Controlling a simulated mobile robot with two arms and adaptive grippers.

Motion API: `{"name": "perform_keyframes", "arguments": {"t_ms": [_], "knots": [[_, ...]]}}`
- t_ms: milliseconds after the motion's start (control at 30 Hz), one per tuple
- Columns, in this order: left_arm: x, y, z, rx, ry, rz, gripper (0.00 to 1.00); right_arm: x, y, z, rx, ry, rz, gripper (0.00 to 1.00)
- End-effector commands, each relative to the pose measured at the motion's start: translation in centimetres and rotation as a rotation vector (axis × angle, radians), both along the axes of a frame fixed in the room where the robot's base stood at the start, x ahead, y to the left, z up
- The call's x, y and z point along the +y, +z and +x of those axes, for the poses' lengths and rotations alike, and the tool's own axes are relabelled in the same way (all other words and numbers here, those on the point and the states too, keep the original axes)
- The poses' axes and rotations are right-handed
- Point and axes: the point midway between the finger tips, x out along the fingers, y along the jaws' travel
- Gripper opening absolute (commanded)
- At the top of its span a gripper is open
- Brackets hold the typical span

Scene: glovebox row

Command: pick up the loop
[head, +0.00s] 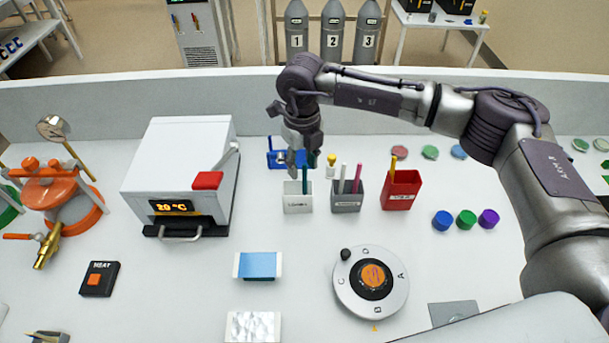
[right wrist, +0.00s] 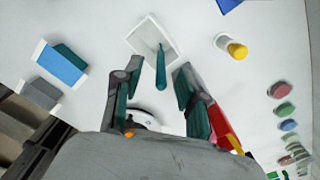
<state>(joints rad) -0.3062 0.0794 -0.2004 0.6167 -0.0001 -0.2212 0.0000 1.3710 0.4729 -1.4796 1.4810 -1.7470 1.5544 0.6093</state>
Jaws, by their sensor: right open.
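A thin teal rod (head: 305,178), possibly the loop, stands in a white square cup (head: 298,206); its lower end is hidden inside. My right gripper (head: 301,162) is directly above the cup, fingers pointing down, open and empty. In the right wrist view the teal rod (right wrist: 160,68) leans out of the white cup (right wrist: 141,37), and its near end lies between the two spread fingers (right wrist: 157,80). I see no contact between fingers and rod. The cup's label is too small to read. My left gripper is not in view.
A white heater box (head: 180,165) is left.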

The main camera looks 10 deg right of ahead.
Motion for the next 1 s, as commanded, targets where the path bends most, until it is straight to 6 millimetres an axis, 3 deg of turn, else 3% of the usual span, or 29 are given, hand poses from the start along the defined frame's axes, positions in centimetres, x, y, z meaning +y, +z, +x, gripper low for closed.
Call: {"name": "perform_keyframes", "arguments": {"t_ms": [167, 300, 500, 700, 933, 1000], "knots": [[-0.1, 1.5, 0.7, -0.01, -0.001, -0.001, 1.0, -0.2, -1.2, -0.2, 0.004, 0.0, -0.002, 0.41], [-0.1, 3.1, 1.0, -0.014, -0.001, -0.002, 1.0, -0.4, -3.3, -0.3, 0.004, 0.001, -0.002, 0.41], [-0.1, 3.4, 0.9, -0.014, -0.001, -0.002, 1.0, -0.4, -5.3, -0.2, 0.0, 0.002, 0.0, 0.41], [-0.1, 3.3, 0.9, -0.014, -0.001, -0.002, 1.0, -0.4, -5.5, -0.2, 0.0, 0.002, 0.0, 0.41], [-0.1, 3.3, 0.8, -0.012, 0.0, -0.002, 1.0, -0.4, -5.4, -0.2, -0.001, 0.002, 0.0, 0.04], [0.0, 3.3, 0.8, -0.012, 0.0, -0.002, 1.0, -0.4, -5.4, -0.2, -0.001, 0.002, 0.0, 0.0]]}}
